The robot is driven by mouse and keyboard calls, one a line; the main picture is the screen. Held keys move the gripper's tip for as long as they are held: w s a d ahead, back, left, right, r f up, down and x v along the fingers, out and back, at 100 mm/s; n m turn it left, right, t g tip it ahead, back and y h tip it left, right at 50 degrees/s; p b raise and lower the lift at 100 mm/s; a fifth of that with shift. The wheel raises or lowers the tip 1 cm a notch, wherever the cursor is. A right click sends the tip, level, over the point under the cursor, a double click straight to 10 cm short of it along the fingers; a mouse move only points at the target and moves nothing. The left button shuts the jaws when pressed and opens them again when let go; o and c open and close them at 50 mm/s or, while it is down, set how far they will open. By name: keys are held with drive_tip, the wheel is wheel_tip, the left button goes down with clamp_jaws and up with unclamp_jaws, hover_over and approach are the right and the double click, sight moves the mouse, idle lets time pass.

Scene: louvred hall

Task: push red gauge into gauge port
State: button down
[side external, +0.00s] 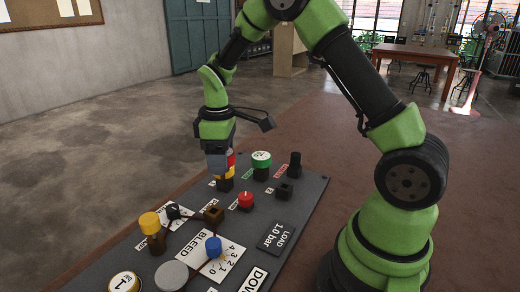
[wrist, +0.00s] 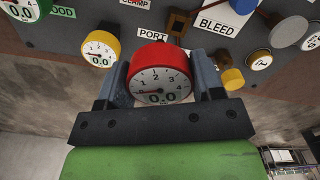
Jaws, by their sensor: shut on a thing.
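My gripper (side external: 217,160) is shut on the red gauge (wrist: 160,75), which sits between its two fingers in the wrist view, dial facing the camera. In the side external view the red gauge (side external: 231,160) is mostly hidden by the fingers. It appears held above the panel. A brown square socket (wrist: 178,22) stands beside the PORT label (wrist: 152,34), ahead of the red gauge in the wrist view. What looks like the same socket (side external: 213,213) is in the side external view, nearer the camera than my gripper. The gauge's underside is hidden.
A yellow gauge (wrist: 100,48) stands close to my left finger in the wrist view. A green gauge (side external: 261,159) stands to the right in the side external view. A red knob (side external: 245,200), a blue knob (side external: 214,246) and a yellow cap (side external: 149,222) also rise from the dark panel (side external: 300,205).

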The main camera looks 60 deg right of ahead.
drive_tip(key=a+n, duration=0.1)
drive_tip(key=a, duration=0.2)
hover_over(214, 216)
drive_tip(key=w+d, duration=0.1)
drive_tip(key=shift+d+f, duration=0.1)
drive_tip(key=shift+f, duration=3.5)
drive_tip(key=shift+f, duration=1)
drive_tip(key=shift+c, duration=0.9)
unclamp_jaws()
